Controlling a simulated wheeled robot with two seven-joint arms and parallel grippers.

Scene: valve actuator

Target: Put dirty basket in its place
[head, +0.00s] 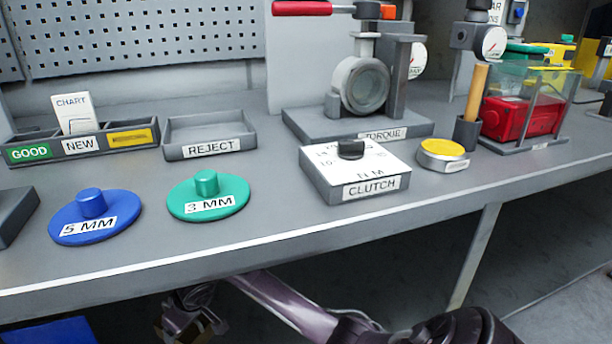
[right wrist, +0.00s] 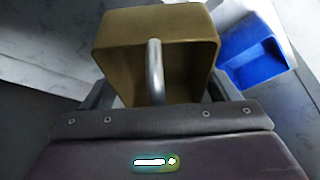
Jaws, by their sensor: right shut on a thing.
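A brown basket (right wrist: 178,28) with a metal bar handle (right wrist: 155,70) fills the top middle of the right wrist view; I take it to be the dirty basket. My right gripper (right wrist: 160,95) is shut on its handle, though the fingertips are mostly hidden. In the head view my right gripper (head: 190,318) hangs low, below the bench's front edge, and only a small brown part of the basket (head: 168,328) shows beside it. My left gripper is not in view.
A blue bin (right wrist: 255,60) stands beside the basket; a blue surface (head: 45,332) shows under the bench at lower left. The grey bench (head: 270,215) overhangs my right arm. It carries a REJECT tray (head: 210,135), blue 5 MM and green 3 MM discs, and a CLUTCH block (head: 355,170).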

